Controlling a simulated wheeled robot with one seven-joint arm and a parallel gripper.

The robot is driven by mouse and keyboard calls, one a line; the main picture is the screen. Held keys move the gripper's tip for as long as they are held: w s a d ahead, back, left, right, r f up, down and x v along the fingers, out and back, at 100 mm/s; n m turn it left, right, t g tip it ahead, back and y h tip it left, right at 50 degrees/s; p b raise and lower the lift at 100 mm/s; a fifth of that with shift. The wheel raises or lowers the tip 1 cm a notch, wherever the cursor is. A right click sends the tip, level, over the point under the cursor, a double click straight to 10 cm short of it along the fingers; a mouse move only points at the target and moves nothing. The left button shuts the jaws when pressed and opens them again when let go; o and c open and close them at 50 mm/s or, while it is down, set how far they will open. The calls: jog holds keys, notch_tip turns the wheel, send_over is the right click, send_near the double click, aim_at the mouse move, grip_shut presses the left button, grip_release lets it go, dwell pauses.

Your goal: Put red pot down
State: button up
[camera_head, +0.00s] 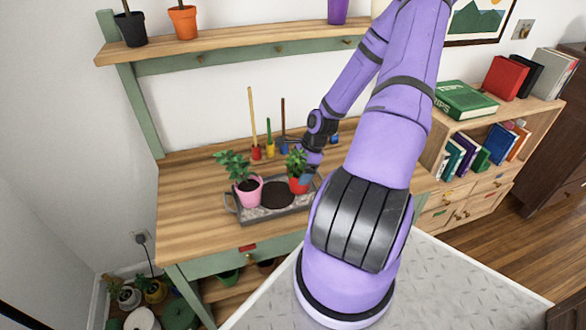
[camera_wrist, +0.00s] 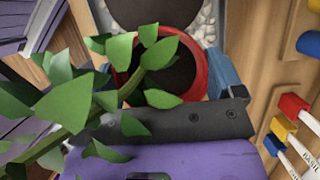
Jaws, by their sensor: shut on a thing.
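The red pot (camera_head: 298,185) holds a leafy green plant and is at the right end of the grey tray (camera_head: 244,218) on the wooden bench. In the wrist view the red pot (camera_wrist: 203,75) sits between my gripper's fingers, with leaves covering much of its left side. My gripper (camera_head: 308,172) is shut on the red pot, upright as far as I can see. The pot is over or in the tray; I cannot tell whether its base touches the tray. The tray's pebbles (camera_wrist: 208,22) show beside the pot in the wrist view.
A pink pot (camera_head: 248,190) with a plant stands at the tray's left, beside a dark round saucer or soil patch (camera_head: 277,194). Upright coloured tools (camera_head: 256,152) stand behind the tray. The bench's left part (camera_head: 190,205) is clear. A bookshelf (camera_head: 455,135) stands at the right.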

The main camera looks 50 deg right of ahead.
jog(key=shift+f, duration=0.25)
jog(key=o, duration=1.2)
jog(key=shift+o, duration=0.2)
jog(key=shift+r, duration=0.1)
